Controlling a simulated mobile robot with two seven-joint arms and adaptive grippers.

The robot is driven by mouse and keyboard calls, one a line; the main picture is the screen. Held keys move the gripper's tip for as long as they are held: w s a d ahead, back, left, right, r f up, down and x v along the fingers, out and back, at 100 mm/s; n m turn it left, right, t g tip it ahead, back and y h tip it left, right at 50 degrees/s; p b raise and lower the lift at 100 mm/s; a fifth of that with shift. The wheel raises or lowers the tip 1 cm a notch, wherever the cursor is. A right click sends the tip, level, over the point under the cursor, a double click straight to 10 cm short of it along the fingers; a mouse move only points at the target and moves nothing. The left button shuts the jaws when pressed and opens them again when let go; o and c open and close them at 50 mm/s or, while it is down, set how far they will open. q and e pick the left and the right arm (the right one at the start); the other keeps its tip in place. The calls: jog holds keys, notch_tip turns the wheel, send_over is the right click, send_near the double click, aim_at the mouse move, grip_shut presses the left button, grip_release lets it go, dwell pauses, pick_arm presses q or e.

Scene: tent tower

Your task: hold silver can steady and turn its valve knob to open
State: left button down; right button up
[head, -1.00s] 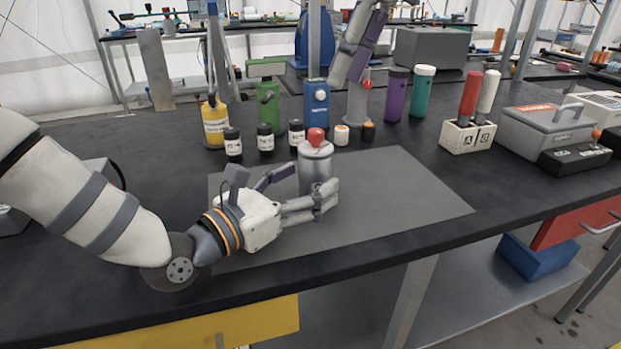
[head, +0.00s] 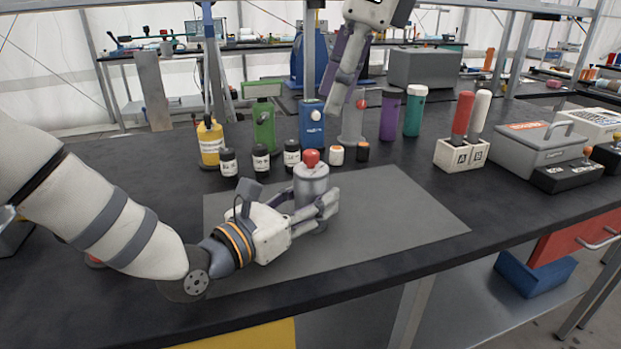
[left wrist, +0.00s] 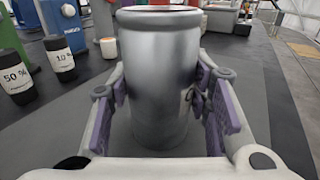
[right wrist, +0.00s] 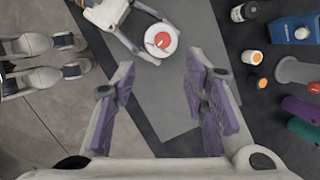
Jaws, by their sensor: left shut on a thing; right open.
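The silver can (head: 311,185) stands upright on the grey mat (head: 400,215), with a red valve knob (head: 311,158) on top. My left gripper (head: 314,208) is shut around the can's body from the front left. In the left wrist view the can (left wrist: 160,80) sits between both fingers, and its knob is out of frame. My right gripper (head: 348,88) is open and empty, above and behind the can. In the right wrist view the knob (right wrist: 162,40) shows beyond the spread fingers of this gripper (right wrist: 160,85), apart from them.
Several small dark bottles (head: 260,160) stand behind the can, with a yellow bottle (head: 210,142), green bottle (head: 264,128) and blue container (head: 312,125). Purple (head: 390,115) and teal (head: 414,112) cylinders stand farther right. A block with red and white handles (head: 461,154) is at right. The mat's right half is clear.

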aim_at(311, 153)
jog(key=s+a+r+n+t+h, duration=0.2)
jog(key=s+a+n+t+h, duration=0.15)
jog(key=n, duration=1.45)
jog(key=x, duration=1.1)
jog(key=shift+s+a+f, duration=0.1)
jog(key=shift+a+f, duration=0.15)
jog(key=shift+f, duration=0.15)
jog(key=shift+c, duration=0.5)
grip_shut()
